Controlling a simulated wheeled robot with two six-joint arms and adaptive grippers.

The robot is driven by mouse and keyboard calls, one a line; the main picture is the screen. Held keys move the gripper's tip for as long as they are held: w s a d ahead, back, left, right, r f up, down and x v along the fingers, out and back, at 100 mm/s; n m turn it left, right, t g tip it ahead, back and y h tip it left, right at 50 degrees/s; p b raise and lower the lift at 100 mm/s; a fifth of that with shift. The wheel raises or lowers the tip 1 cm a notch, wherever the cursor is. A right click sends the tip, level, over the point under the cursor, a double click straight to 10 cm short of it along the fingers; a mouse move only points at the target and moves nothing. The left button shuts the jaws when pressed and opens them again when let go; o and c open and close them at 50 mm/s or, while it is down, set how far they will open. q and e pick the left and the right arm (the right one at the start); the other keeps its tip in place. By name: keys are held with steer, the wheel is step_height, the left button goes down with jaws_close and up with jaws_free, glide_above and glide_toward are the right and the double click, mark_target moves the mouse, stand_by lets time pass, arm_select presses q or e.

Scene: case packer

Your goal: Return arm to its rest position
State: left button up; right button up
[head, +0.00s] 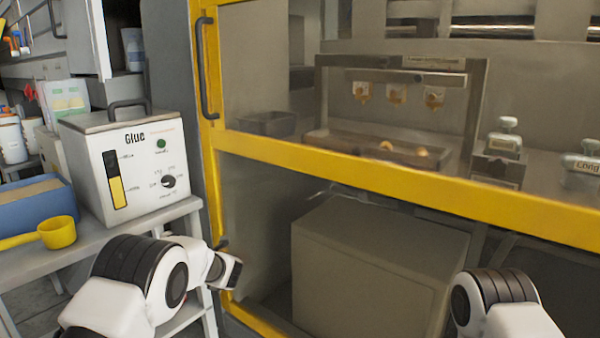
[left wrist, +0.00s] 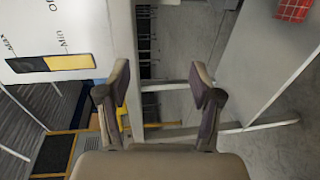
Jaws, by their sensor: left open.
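My left arm (head: 140,285) comes in from the lower left in the head view, in front of the glue machine's stand.
A white glue machine (head: 135,165) stands on a grey table at the left, with a blue box (head: 35,210) and a yellow scoop (head: 57,232) beside it. A yellow-framed enclosure (head: 400,178) with a closed door stands ahead. A large beige box (head: 365,270) sits low inside.

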arm_select(q)
steer(key=s+a+f+m+h, duration=0.2)
steer(key=s+f+m, duration=0.35)
steer(key=f, duration=0.45)
steer(key=s+a+f+m+h, duration=0.1)
steer(key=s+f+m+h, duration=0.1)
steer(key=s+f+m, duration=0.6)
steer(key=s+d+f+m+g+h, duration=0.2)
steer(key=s+f+m+h, duration=0.15)
steer(key=s+f, duration=0.6)
steer(key=s+d+f+m+g+h, duration=0.25)
steer(key=s+f+m, duration=0.2)
steer(key=s, duration=0.95)
steer(key=s+d+r+m+g+h, duration=0.1)
steer(key=s+d+m+g+h, duration=0.15)
steer(key=s, duration=0.55)
steer(key=s+d+m+g+h, duration=0.15)
steer(key=s+d+m, duration=0.25)
steer(key=s, duration=0.4)
step_height(320, 180, up, 27)
steer(key=p, duration=2.7)
steer(key=shift+w+r+m+g+p, duration=0.2)
steer(key=shift+m+g+p, duration=0.1)
steer(key=shift+g+p, duration=0.05)
